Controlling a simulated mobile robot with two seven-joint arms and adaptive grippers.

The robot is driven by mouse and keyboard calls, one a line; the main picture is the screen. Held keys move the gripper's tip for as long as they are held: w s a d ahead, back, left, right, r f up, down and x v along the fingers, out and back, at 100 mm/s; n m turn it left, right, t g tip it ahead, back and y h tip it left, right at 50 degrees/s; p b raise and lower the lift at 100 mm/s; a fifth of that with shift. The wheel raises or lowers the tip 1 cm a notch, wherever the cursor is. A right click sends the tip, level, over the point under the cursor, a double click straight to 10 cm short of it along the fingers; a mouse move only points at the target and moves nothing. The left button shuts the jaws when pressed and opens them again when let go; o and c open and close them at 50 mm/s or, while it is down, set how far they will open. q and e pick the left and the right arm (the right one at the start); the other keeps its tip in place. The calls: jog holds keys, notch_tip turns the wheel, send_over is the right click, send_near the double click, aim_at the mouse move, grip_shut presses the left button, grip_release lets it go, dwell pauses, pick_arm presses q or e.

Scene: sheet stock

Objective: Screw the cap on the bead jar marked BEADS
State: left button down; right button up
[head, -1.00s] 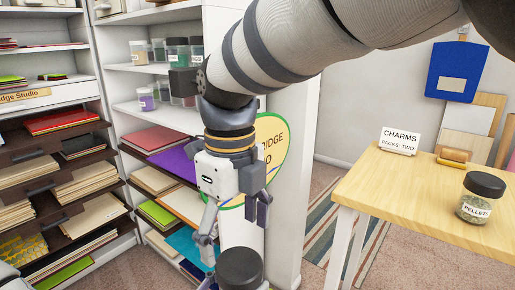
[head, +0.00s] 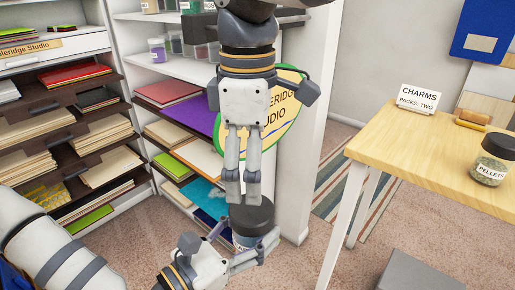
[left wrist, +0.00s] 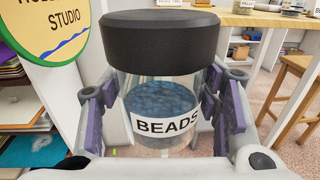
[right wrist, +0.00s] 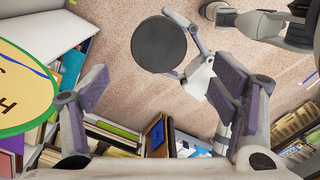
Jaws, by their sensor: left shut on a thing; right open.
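The bead jar (left wrist: 160,105) is clear, with blue beads and a BEADS label, and stands upright between the fingers of my left gripper (left wrist: 163,98). Its black cap (left wrist: 158,38) sits on top; I cannot tell how tight it is. In the head view, the cap (head: 252,215) shows low in the middle, with my left gripper (head: 245,243) shut around the jar below it. My right gripper (head: 243,192) points down just above the cap, its fingers apart. In the right wrist view, the cap (right wrist: 158,44) lies beyond the open fingers of the right gripper (right wrist: 160,90), with nothing between them.
A wooden table (head: 405,160) at the right bears a capped PELLETS jar (head: 492,160) and a CHARMS sign (head: 419,100). Shelves of sheet stock (head: 75,150) fill the left. A white panel (head: 300,150) with a round sign stands close behind the grippers.

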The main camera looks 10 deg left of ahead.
aim_at(251, 208)
jog(key=n, duration=0.2)
jog(key=shift+w+r+n, duration=0.1)
jog(key=shift+r+n, duration=0.05)
jog(key=shift+n, duration=0.15)
notch_tip(251, 208, down, 8)
dwell(0.4)
jog(key=shift+c, duration=0.2)
